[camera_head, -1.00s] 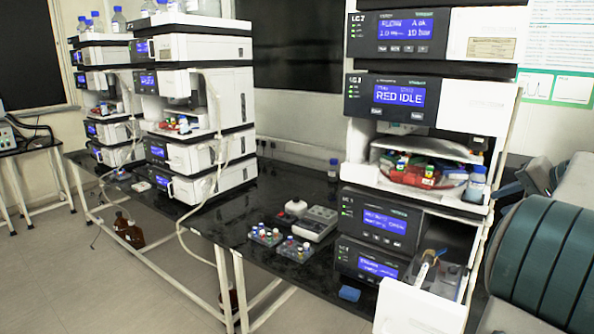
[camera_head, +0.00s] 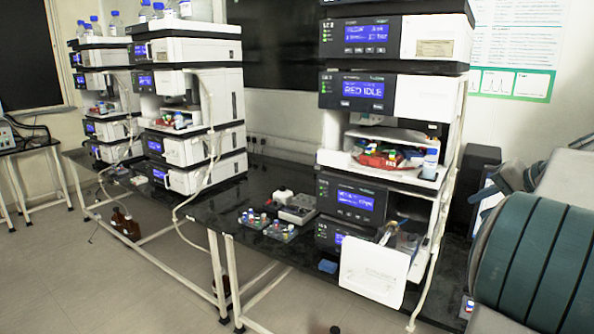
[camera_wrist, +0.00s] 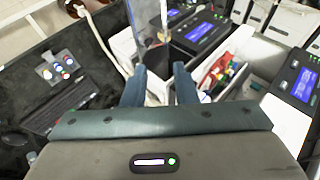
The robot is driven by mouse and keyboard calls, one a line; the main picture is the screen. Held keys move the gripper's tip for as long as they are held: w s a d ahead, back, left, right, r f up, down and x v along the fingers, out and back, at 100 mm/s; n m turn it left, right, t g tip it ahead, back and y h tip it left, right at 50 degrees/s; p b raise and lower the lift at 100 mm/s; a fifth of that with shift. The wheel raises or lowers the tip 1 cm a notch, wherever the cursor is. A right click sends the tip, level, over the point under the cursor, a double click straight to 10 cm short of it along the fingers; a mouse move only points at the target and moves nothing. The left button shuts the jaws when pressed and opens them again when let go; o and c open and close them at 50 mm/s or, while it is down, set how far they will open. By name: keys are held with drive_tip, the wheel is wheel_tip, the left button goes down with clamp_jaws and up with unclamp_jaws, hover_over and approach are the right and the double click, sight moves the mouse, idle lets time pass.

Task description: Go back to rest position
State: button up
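My gripper (camera_wrist: 159,75) shows in the wrist view with its two blue-grey fingers apart and nothing visible held between them. The near instrument stack (camera_head: 400,95) stands left of my arm, with a blue display reading RED IDLE. Its lower drawer (camera_head: 372,268) is pulled out at the front. In the wrist view, the fingers point toward instrument housings with blue displays (camera_wrist: 200,30).
Two more stacks (camera_head: 190,100) stand at left. A dark box (camera_head: 480,175) is behind my arm. The floor (camera_head: 110,280) in front is open.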

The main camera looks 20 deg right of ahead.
drive_tip(key=w+a+f+n+g+b, duration=0.15)
drive_tip(key=a+f, duration=0.25)
drive_tip(key=a, duration=0.7)
drive_tip(key=w+a+f+n+g, duration=0.1)
drive_tip(key=a+f+n+g, duration=0.3)
drive_tip(key=a, duration=0.7)
drive_tip(key=s+a+f+n+h, duration=0.2)
drive_tip(key=s+a+f+n, duration=0.4)
drive_tip(key=s+a+f, duration=0.7)
drive_tip(key=a+f+g+b, duration=0.1)
drive_tip(key=a, duration=0.2)
drive_tip(key=shift+s+a, duration=0.2)
drive_tip(key=shift+a, duration=0.15)
drive_tip(key=shift+a+f, duration=0.1)
